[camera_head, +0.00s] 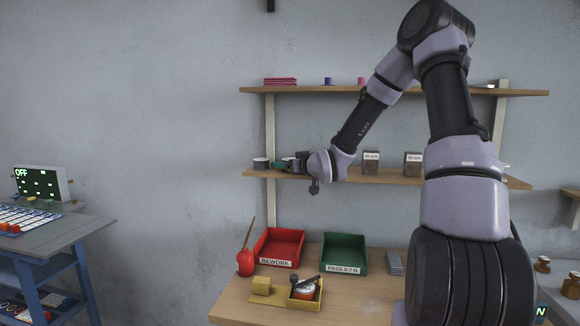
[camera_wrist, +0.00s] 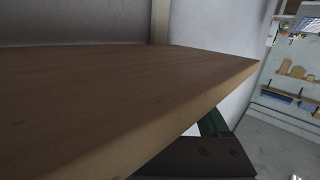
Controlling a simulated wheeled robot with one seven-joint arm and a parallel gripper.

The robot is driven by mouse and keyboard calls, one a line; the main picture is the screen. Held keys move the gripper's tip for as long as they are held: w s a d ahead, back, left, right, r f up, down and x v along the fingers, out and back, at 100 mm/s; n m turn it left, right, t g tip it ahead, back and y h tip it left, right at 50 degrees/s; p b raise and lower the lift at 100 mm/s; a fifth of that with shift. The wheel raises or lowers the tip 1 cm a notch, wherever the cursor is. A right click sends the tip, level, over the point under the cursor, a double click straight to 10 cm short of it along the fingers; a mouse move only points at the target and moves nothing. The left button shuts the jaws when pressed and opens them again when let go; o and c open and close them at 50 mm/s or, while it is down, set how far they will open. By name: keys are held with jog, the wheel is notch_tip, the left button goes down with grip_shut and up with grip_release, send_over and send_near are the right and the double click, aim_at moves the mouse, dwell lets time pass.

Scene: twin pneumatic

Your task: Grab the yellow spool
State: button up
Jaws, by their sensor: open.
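I cannot make out a yellow spool in either view. In the head view, my gripper (camera_head: 283,164) is at the left part of the middle shelf (camera_head: 330,177), pointing left. Its jaws are open, but the fingers are small and partly hidden here. A dark spool-like cylinder with a pale top (camera_head: 261,163) stands on that shelf just left of my gripper. I cannot tell whether they touch. In the wrist view, a wooden shelf board (camera_wrist: 110,95) fills much of the picture, with no spool on the part shown.
The upper shelf (camera_head: 430,92) holds a pink stack (camera_head: 280,82), a purple spool (camera_head: 328,81) and a pink one (camera_head: 361,81). Labelled boxes (camera_head: 371,163) stand right of my wrist. Below are a red bin (camera_head: 279,247), a green bin (camera_head: 344,253) and a yellow block (camera_head: 262,284).

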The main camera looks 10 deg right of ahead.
jog(key=shift+w+a, duration=0.15)
jog(key=shift+w, duration=0.2)
jog(key=c, duration=1.3)
jog(key=shift+o, duration=0.2)
